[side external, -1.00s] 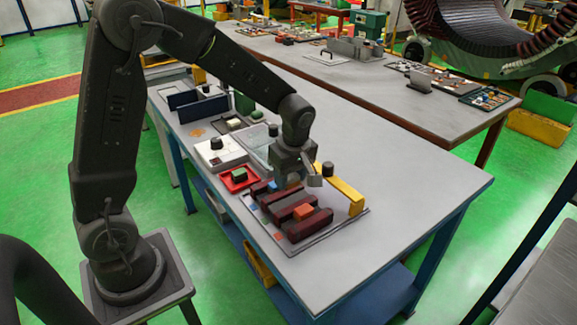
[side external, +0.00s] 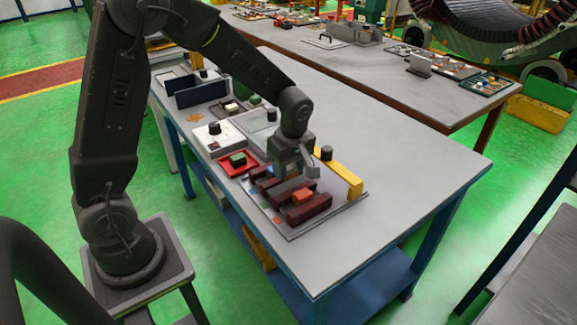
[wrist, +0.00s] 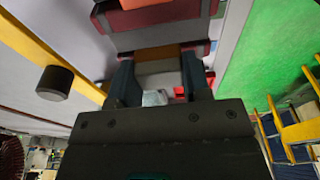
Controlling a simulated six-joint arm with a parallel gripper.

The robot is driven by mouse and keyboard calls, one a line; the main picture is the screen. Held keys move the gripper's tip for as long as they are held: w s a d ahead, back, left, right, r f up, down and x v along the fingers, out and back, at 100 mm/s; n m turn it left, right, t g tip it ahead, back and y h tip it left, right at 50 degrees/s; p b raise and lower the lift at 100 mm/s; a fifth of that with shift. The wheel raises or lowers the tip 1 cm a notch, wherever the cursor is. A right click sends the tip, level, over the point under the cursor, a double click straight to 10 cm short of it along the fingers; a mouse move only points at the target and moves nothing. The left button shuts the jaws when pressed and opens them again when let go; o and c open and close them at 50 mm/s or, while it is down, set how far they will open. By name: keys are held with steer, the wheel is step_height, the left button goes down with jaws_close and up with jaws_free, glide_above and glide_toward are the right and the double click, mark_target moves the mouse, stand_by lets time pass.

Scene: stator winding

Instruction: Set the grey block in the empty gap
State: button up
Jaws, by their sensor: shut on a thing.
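My gripper (side external: 291,168) is low over the rows of dark red blocks in the side view. In the wrist view its two dark fingers (wrist: 159,75) are shut on the grey block (wrist: 160,68), seen as a dull grey face between them. The gripper hides most of it in the side view. Long dark red bars (side external: 309,209) lie side by side on a grey board (side external: 349,200), with an orange block (side external: 302,198) between two of them. The bars show ahead of the fingers in the wrist view (wrist: 160,38). I cannot tell whether the grey block touches them, and the gap is not clearly seen.
A yellow bar (side external: 340,180) stands beside the board, and a black knob (side external: 326,153) is close to my gripper. A red tray (side external: 238,164) with a green block and a white box (side external: 217,139) stand to the left. The table's right side is clear.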

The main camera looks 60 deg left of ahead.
steer(key=shift+f, duration=0.4)
steer(key=shift+f, duration=0.2)
steer(key=shift+f, duration=0.25)
stand_by(0.3)
steer(key=shift+f, duration=0.2)
steer(key=shift+f, duration=0.3)
stand_by(0.6)
steer(key=o, duration=1.3)
steer(key=shift+c, duration=0.2)
steer(key=shift+r, duration=0.1)
